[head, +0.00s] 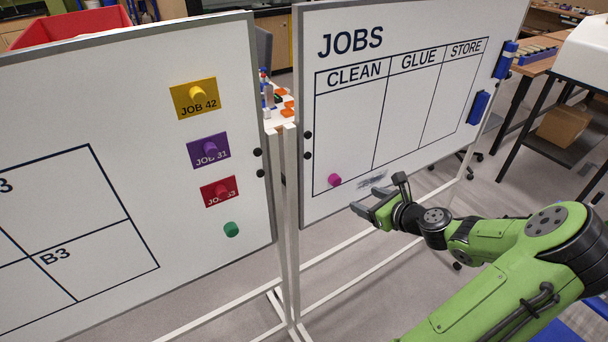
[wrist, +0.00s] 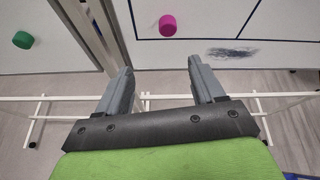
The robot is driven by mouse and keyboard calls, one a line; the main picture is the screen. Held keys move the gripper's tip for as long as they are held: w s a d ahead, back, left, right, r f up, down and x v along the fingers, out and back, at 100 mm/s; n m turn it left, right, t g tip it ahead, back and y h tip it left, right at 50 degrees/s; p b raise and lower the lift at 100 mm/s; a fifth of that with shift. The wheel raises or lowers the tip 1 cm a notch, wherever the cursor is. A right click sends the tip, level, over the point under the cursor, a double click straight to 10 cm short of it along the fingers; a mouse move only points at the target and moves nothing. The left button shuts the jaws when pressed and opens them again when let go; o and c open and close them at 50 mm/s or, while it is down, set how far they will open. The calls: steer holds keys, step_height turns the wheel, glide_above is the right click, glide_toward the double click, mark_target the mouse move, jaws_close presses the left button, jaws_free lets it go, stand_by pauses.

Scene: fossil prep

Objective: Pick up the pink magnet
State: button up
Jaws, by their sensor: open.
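The pink magnet (head: 334,180) sits on the JOBS whiteboard (head: 345,60), low in the CLEAN column near its bottom left. In the wrist view the pink magnet (wrist: 168,26) is beyond the fingertips, above and between them in the picture. My gripper (head: 362,204) is to the right of the magnet and slightly lower in the head view, apart from it. In the wrist view my gripper (wrist: 160,72) has its two grey fingers spread wide with nothing between them.
A left whiteboard (head: 70,110) holds yellow (head: 197,92), purple (head: 210,149) and red (head: 220,190) magnets on job cards, and a green magnet (head: 231,229). A dark smudge (head: 373,180) marks the JOBS board. White stand legs (head: 291,240) stand between the boards.

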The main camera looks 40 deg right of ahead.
steer(key=d+m, duration=0.1)
glide_toward(338, 182)
steer(key=x, duration=0.9)
steer(key=shift+w+a+f+b, duration=0.1)
steer(key=shift+w+b, duration=0.1)
steer(key=shift+b, duration=0.15)
steer(key=shift+s, duration=0.1)
steer(key=shift+c, duration=1)
steer(key=c, duration=0.9)
